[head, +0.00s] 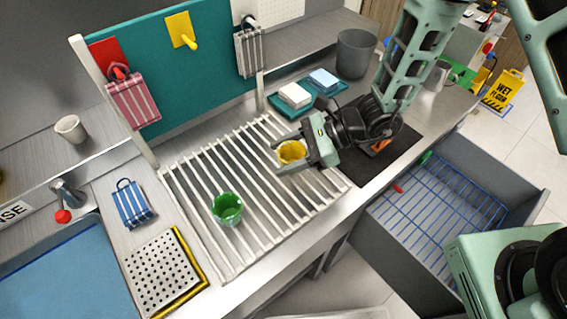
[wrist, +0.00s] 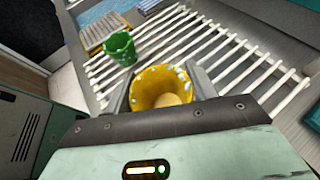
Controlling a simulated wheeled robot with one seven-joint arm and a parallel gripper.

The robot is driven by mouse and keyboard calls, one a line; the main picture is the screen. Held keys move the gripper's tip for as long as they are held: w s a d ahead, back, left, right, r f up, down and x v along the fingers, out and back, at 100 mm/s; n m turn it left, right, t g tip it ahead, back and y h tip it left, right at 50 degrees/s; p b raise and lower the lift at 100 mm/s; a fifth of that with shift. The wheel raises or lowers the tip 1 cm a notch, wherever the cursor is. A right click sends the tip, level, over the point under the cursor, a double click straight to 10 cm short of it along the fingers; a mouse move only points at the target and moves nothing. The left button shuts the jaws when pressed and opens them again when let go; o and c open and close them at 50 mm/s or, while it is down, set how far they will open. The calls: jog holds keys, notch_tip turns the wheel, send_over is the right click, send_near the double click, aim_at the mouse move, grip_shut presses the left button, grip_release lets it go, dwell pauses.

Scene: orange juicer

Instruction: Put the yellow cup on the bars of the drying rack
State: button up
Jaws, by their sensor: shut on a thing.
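The yellow cup (head: 291,152) is held between the fingers of my gripper (head: 295,155), over the right part of the drying rack in the head view. In the wrist view the yellow cup (wrist: 160,88) shows its open mouth, with pale spots on the rim, between the two fingers. The drying rack (head: 213,246) has white parallel bars and lies on the metal counter; its bars also show in the wrist view (wrist: 226,48). I cannot tell whether the cup's base touches the bars. A green cup (head: 227,209) stands on the rack's front left part.
A dark mat (head: 400,150) lies right of the rack, under my arm. A teal tray (head: 275,103) with a white and a blue block stands behind. A blue striped cloth (head: 132,204) and a perforated plate (head: 160,275) lie left. Bars between the cups are clear.

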aim_at(291, 160)
notch_tip(291, 160, down, 4)
jog(key=shift+r+p, duration=0.15)
jog(key=shift+p, duration=0.45)
jog(key=shift+f, duration=0.35)
jog(key=shift+f, duration=0.1)
jog(key=shift+f, duration=0.15)
jog(key=o, duration=1)
